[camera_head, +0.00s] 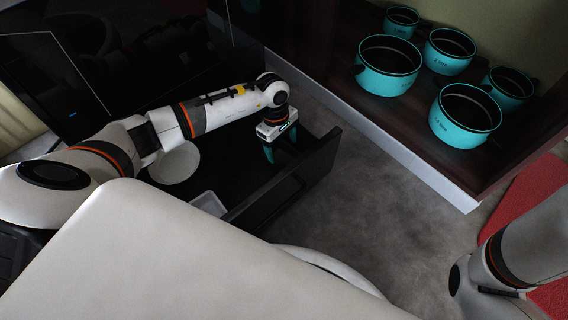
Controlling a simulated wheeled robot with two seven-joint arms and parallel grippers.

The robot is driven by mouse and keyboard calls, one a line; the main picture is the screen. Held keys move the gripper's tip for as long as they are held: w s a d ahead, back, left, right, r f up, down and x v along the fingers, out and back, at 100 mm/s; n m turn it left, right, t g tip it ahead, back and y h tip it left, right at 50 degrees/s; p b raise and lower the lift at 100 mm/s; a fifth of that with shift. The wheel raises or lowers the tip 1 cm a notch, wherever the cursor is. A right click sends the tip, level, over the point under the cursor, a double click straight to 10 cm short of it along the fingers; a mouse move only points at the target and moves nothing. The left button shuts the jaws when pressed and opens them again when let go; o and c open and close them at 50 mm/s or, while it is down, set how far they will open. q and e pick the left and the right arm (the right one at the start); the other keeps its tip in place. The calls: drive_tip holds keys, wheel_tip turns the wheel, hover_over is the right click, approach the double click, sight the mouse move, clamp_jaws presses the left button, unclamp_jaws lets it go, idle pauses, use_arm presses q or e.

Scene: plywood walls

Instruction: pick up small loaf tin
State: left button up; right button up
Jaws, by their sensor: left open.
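My left gripper (280,146) is open, pointing down over the far right part of an open dark drawer (322,166). Its teal fingers show, and I see nothing held between them. A pale rectangular tin-like container (208,203) lies in the drawer's near part, to the left of and nearer than the gripper; the drawer front and my body partly hide it. I cannot tell for sure that it is the small loaf tin. No other loaf tin shows clearly in the dark drawer. Only a link of my right arm shows at the lower right; its gripper is out of view.
A pale round dish (176,163) sits in the drawer under my left arm. Several teal pots (389,66) stand on a dark shelf (420,118) with a pale front edge at the upper right. Grey floor (375,190) is clear between drawer and shelf. A red mat (530,205) lies at right.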

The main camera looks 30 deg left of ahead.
sight(285, 163)
use_arm(q)
drive_tip(key=f+b, duration=0.1)
drive_tip(key=f, duration=0.1)
drive_tip(key=f+b, duration=0.1)
drive_tip(key=b, duration=0.1)
drive_tip(key=f+b, duration=0.2)
drive_tip(key=shift+d+f, duration=0.25)
drive_tip(key=shift+f, duration=0.05)
drive_tip(key=shift+w+r, duration=0.1)
drive_tip(key=c, duration=0.8)
drive_tip(key=shift+r, duration=0.15)
